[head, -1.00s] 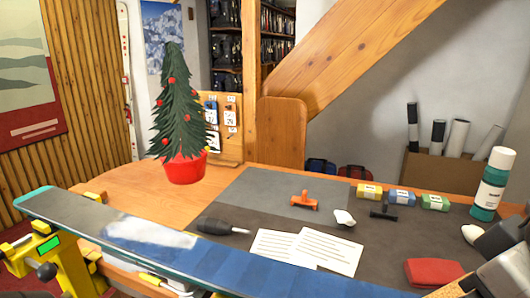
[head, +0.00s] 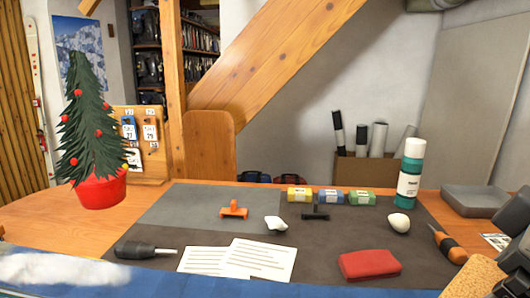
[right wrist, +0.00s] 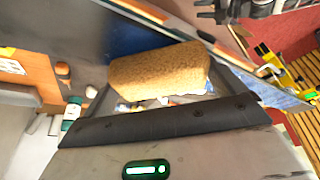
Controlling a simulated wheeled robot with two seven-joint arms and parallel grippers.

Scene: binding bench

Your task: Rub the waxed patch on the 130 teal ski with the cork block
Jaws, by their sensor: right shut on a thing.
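The ski (head: 200,283) lies along the bottom edge of the head view, its blue base facing up. The waxed patch (head: 60,270) is a whitish smear on it at the lower left, partly cut off by the frame. My right gripper is shut on the tan cork block (head: 470,278), which shows at the lower right of the head view, well right of the patch. In the right wrist view the cork block (right wrist: 160,72) sits between my right gripper's (right wrist: 160,88) fingers, with the blue ski base behind it. I cannot tell if it touches the ski. My left gripper is not in view.
The bench mat (head: 330,225) holds a screwdriver (head: 140,250), paper sheets (head: 240,258), a red cloth-like block (head: 370,264) and several wax blocks (head: 330,197). A teal bottle (head: 409,175) and grey tray (head: 475,200) stand right. A yellow vise (right wrist: 270,68) shows in the wrist view.

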